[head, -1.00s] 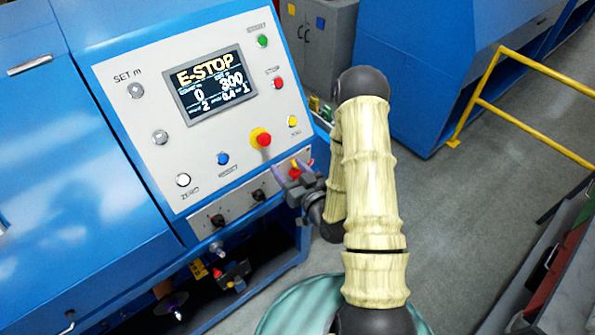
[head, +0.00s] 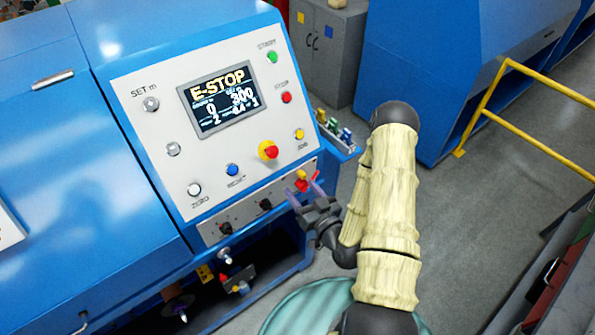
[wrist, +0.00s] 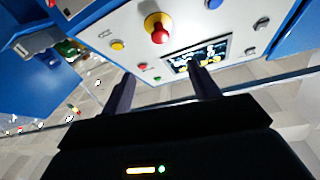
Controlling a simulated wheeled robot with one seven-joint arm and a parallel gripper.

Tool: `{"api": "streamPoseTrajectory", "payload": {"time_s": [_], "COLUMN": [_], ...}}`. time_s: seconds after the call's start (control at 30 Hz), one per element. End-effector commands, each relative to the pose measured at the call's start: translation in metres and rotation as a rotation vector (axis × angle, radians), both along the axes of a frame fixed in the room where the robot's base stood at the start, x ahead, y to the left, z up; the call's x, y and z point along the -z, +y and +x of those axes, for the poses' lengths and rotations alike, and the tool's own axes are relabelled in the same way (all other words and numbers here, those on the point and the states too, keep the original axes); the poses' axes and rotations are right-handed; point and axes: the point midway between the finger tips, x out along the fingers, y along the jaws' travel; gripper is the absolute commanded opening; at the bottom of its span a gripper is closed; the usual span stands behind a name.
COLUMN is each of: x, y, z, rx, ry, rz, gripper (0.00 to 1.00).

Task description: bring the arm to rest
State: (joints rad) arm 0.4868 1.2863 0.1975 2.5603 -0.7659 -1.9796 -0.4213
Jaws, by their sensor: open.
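My gripper (head: 307,193) is open and empty, in front of the lower right part of the machine's control panel (head: 160,120). Its two fingers also show in the wrist view (wrist: 160,88), spread apart with nothing between them. My arm is folded, with its elbow raised and its forearm coming down to the gripper. A red-and-yellow emergency stop button (head: 268,150) sits on the panel above the gripper, and it also shows in the wrist view (wrist: 158,28). The panel screen (head: 218,97) reads E-STOP. A red and yellow switch (head: 302,181) shows just behind the fingertips; I cannot tell if they touch it.
A yellow railing (head: 510,105) stands at the right, before another blue machine (head: 450,70). A grey cabinet (head: 325,50) is at the back. Small parts lie on a blue ledge (head: 345,150) beside the panel. Grey floor (head: 470,215) is clear right of my arm.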

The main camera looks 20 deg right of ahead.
Motion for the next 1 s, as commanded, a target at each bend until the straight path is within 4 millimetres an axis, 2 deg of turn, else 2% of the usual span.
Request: {"api": "streamPoseTrajectory", "payload": {"time_s": [0.27, 0.43, 0.7, 1.0], "x": [0.001, 0.011, 0.033, 0.035], "y": [0.002, 0.012, 0.018, 0.002], "z": [0.002, 0.011, 0.024, 0.017], "rx": [-0.011, -0.080, -0.176, -0.145], "ry": [0.009, 0.084, 0.330, 0.622], "rz": [-0.013, -0.097, -0.314, -0.478], "gripper": [0.61, 0.61, 0.61, 0.61]}}
